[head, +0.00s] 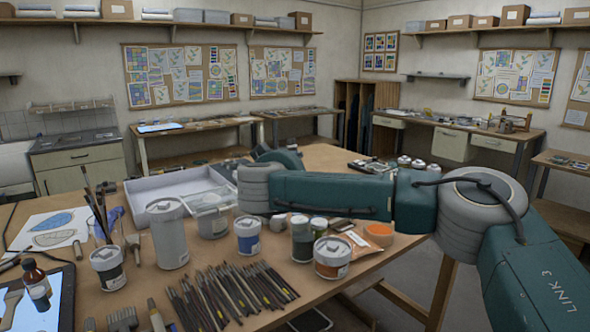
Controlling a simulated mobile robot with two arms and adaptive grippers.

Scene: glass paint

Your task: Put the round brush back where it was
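A row of dark-handled brushes (228,297) lies side by side on the wooden table at the front. More brushes (98,205) stand upright in a holder at the left. I cannot tell which brush is the round one. My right arm reaches in from the right across the table, and its wrist bends away behind the jars. My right gripper (232,166) is mostly hidden behind the wrist, near the white tray (140,205); its fingers and anything in them cannot be made out. My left gripper is out of view.
A tall grey canister (167,235), a white-lidded jar (108,267), a blue-labelled jar (247,235), a dark jar (302,240) and an orange-labelled jar (332,258) crowd the middle. A brown bottle (36,285) and a tablet (60,300) are at left. An orange packet (378,234) lies under my arm.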

